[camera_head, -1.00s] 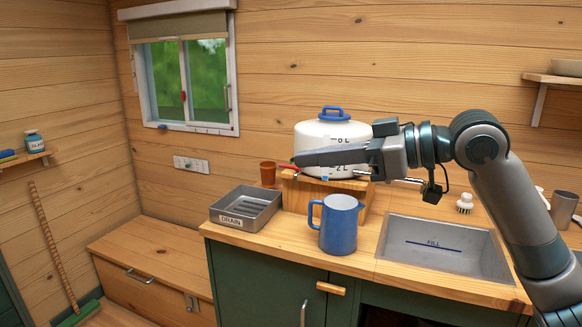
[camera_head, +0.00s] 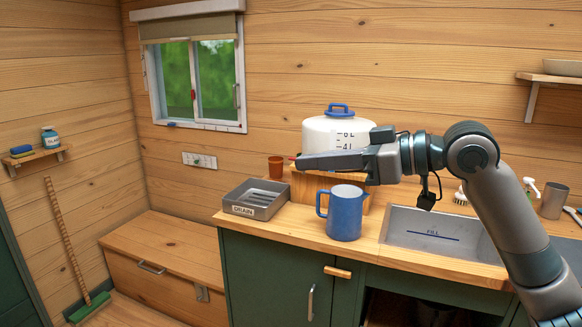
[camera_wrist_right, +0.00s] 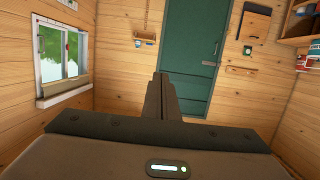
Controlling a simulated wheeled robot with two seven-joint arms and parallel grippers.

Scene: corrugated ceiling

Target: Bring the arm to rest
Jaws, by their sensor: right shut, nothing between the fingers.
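My right arm comes in from the right in the head view. Its gripper (camera_head: 300,162) points left above the counter, in front of the white water tank (camera_head: 330,132) with the blue lid handle, and hides the tank's lower part. In the right wrist view the two fingers (camera_wrist_right: 162,78) are together with nothing between them, pointing toward a green door (camera_wrist_right: 190,65). My left gripper does not show in either view.
A blue jug (camera_head: 345,214) stands on the counter below my right arm. The grey drain tray (camera_head: 240,208) is left of it and the sink (camera_head: 405,228) right. A brown cup (camera_head: 276,168) stands behind the tray. A wooden bench (camera_head: 165,245) is at lower left.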

